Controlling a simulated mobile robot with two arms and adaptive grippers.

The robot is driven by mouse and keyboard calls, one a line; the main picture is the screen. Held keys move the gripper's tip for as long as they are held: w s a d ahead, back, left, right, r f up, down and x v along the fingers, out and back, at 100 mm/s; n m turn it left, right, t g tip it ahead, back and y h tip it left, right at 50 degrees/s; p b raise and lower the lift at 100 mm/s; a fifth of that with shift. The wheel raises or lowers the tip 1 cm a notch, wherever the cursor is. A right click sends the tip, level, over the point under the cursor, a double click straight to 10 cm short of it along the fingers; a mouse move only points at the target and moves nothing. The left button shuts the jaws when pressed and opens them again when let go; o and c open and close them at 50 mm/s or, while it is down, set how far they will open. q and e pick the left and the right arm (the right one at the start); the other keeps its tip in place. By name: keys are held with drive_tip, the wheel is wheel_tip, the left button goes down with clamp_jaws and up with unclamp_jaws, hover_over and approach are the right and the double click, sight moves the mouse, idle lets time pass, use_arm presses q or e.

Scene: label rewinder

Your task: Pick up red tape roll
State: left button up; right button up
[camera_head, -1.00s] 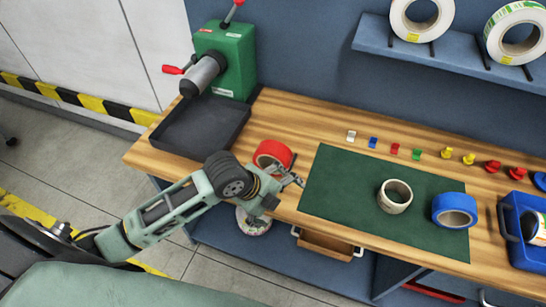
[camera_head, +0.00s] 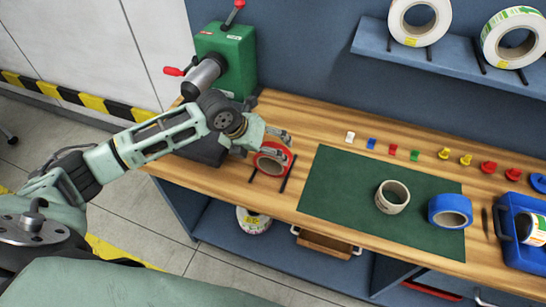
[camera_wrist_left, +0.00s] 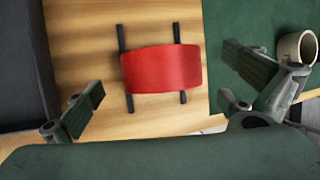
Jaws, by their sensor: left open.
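The red tape roll (camera_head: 272,160) stands on its edge on two dark bars on the wooden bench, left of the green mat. My left gripper (camera_head: 282,142) is over the roll in the head view and partly covers its upper left side. In the left wrist view the red tape roll (camera_wrist_left: 161,69) lies ahead of and between the two spread fingers (camera_wrist_left: 170,88). The fingers are open and a gap shows on both sides of the roll. My right gripper is not in view.
The green mat (camera_head: 330,190) holds a cream roll (camera_head: 392,197) and a blue roll (camera_head: 450,211) at its right. A black tray (camera_wrist_left: 22,65) is close on the left. A green machine (camera_head: 228,55) stands behind it. Small coloured pieces line the bench's back.

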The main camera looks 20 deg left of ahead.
sight(270, 167)
use_arm(q)
drive_tip(key=shift+p+x, duration=0.35)
drive_tip(key=shift+x, duration=1.4)
drive_tip(key=c, duration=1.3)
